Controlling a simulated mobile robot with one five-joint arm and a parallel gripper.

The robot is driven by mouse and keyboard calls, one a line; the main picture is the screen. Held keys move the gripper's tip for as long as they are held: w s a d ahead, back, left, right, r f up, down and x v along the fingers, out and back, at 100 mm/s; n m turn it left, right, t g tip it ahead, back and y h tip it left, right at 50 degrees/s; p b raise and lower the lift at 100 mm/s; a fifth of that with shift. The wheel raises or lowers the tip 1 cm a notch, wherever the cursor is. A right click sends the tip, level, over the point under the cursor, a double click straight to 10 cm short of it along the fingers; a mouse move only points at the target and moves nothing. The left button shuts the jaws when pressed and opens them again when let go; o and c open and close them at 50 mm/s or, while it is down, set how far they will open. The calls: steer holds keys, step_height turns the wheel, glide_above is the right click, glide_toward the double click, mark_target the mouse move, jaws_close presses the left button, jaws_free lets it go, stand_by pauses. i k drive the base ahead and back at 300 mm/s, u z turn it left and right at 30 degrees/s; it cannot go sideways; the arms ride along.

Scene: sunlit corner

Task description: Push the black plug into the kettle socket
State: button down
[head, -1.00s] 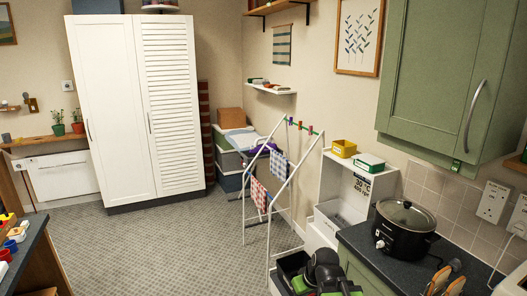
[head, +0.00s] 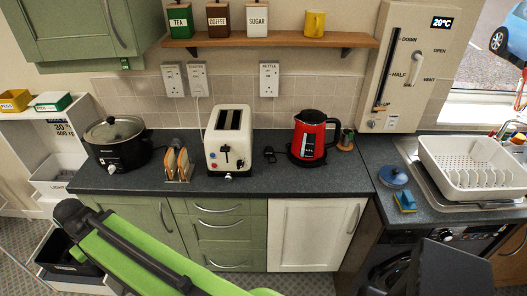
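The black plug (head: 269,152) lies on the dark worktop between the toaster and the red kettle (head: 313,137). The kettle socket (head: 269,80) is a white wall plate labelled KETTLE on the tiles above the plug, and nothing is plugged into it. The plug's pins are too small to make out. My green and black arm crosses the lower left of the head view, in front of the cupboards. My gripper's fingers are not visible.
A cream toaster (head: 228,140) stands left of the plug, with a toast rack (head: 178,163) and a slow cooker (head: 117,144) beyond. A shelf (head: 275,41) hangs above the socket. The worktop (head: 270,180) in front of the plug is clear.

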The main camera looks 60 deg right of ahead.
mark_target(268, 153)
steer(key=z, duration=2)
